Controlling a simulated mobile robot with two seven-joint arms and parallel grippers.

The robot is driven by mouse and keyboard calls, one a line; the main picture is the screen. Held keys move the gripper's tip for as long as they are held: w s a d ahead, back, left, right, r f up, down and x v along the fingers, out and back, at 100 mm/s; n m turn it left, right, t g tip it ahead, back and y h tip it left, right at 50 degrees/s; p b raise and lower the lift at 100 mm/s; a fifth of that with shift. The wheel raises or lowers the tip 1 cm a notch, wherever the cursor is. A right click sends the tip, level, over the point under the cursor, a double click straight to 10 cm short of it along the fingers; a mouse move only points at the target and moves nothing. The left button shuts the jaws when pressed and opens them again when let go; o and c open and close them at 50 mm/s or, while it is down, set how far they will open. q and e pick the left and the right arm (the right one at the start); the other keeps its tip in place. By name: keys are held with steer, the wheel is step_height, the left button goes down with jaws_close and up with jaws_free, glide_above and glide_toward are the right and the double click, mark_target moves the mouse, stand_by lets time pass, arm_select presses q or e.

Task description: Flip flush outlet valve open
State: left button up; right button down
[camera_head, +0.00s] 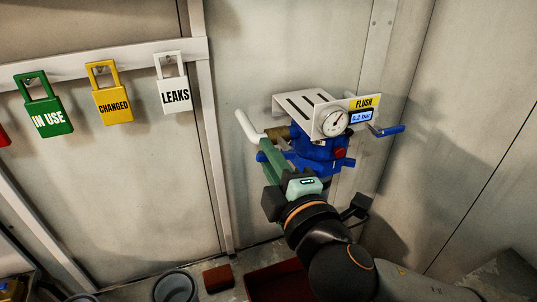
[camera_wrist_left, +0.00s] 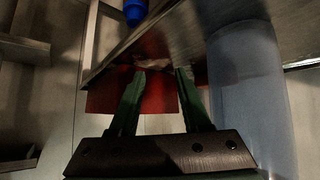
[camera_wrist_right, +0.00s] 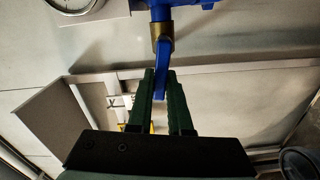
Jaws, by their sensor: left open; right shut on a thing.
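The flush unit is a blue body (camera_head: 318,158) on the wall with a white bracket (camera_head: 300,103), a round gauge and a yellow FLUSH label (camera_head: 364,103). My right gripper (camera_head: 267,149) is at its left side, below a white bent pipe (camera_head: 246,126). In the right wrist view, the right gripper (camera_wrist_right: 161,80) is shut on a blue valve lever (camera_wrist_right: 161,86), which hangs from a brass valve body (camera_wrist_right: 163,38). The fingers partly hide the lever. My left gripper (camera_wrist_left: 162,74) is open and empty; it shows only in its own wrist view.
Another blue lever (camera_head: 388,131) sticks out right of the gauge. A display (camera_head: 361,117) reads about 0.2 bar. Green (camera_head: 43,104), yellow (camera_head: 109,93) and white (camera_head: 174,82) tags hang at left. A translucent cylinder (camera_wrist_left: 248,95) stands right of my left gripper.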

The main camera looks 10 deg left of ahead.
arm_select(q)
steer(key=shift+a+r+p, duration=0.15)
steer(key=shift+r+p, duration=0.5)
arm_select(e)
steer(key=shift+f+n, duration=0.1)
steer(key=shift+n, duration=0.5)
arm_select(q)
steer(key=shift+a+r, duration=0.1)
arm_select(e)
steer(key=shift+f+n, duration=0.25)
steer(key=shift+n, duration=0.25)
arm_select(q)
steer(key=shift+s+f, duration=0.1)
steer(key=shift+f, duration=0.1)
arm_select(e)
steer(key=c, duration=0.8)
jaws_free()
steer(key=shift+c, duration=0.2)
arm_select(q)
steer(key=shift+s, duration=0.15)
